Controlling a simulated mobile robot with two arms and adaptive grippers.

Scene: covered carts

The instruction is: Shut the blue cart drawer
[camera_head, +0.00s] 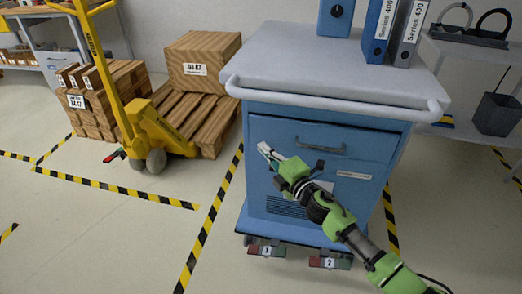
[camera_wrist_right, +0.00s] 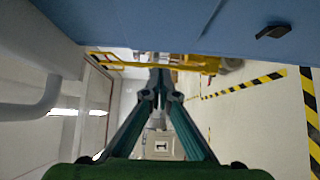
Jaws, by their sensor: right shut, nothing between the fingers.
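The blue cart (camera_head: 262,190) stands in the middle right of the head view. Its drawer (camera_head: 272,130) has a grey bar handle (camera_head: 320,149). From this angle I cannot tell exactly how far the drawer stands out. My right gripper (camera_head: 263,148) is in front of the drawer's left part, left of the handle. Its fingers are closed and empty. In the right wrist view the fingertips (camera_wrist_right: 159,78) meet just below a blue surface (camera_wrist_right: 150,22) of the cart. I cannot tell whether they touch it. My left gripper is not in view.
Blue and grey binders (camera_head: 378,32) and a blue box (camera_head: 335,16) stand on the cart's grey top (camera_head: 300,55). A yellow pallet jack (camera_head: 150,130) and a wooden pallet (camera_head: 205,115) are at left. A shelf (camera_head: 470,50) stands at right.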

